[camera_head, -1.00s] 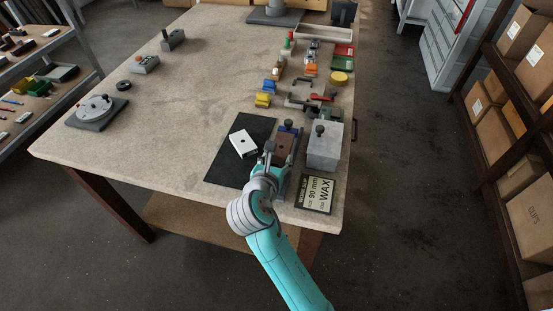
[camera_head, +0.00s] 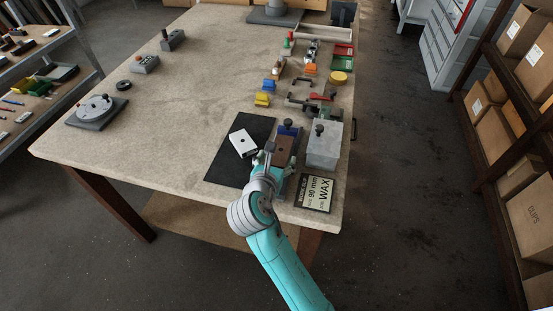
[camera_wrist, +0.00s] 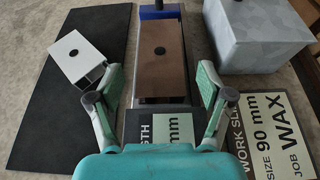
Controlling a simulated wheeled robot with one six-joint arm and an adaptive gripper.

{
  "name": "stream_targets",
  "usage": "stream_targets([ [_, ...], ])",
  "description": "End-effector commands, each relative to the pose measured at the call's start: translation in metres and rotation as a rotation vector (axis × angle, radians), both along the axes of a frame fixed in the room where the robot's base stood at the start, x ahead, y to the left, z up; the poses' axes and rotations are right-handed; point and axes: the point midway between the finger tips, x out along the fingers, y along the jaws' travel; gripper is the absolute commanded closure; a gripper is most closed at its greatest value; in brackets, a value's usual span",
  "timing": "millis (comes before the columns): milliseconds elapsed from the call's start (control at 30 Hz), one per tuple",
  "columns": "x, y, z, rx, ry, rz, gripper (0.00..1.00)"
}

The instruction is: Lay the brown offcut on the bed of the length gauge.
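The brown offcut (camera_head: 284,150) lies flat on the grey bed of the length gauge (camera_wrist: 128,112), as the wrist view shows. The offcut (camera_wrist: 160,58) has a dark round spot on its top, and its far end is near the gauge's blue end part (camera_wrist: 152,13). My gripper (camera_wrist: 160,78) is open. Its two fingers stand apart, one on each side of the offcut's near end, with a visible gap to it. In the head view my gripper (camera_head: 275,160) is over the near part of the gauge. The gauge's near end is partly hidden by my gripper.
A white channel piece (camera_head: 243,143) lies on the black mat (camera_head: 226,172) left of the gauge. A grey block (camera_head: 323,146) stands close on the right. A work slip (camera_head: 315,193) reading 90 mm and WAX lies in front of it. The table's left middle is clear.

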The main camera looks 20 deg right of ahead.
Motion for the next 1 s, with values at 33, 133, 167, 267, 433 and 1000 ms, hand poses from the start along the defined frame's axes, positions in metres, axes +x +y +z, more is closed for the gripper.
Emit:
stream_targets([
  [33,-0.003,0.000,-0.016,0.002,0.033,-0.002,0.21],
  [133,-0.003,0.000,-0.016,0.003,0.034,-0.002,0.21],
  [167,-0.003,0.000,-0.016,0.003,0.034,-0.002,0.21],
  [267,-0.003,0.000,-0.014,0.003,0.032,-0.003,0.21],
  [433,-0.009,0.005,0.000,0.001,0.032,0.001,0.21],
  [1000,-0.083,0.060,0.045,-0.001,0.019,0.001,0.21],
])
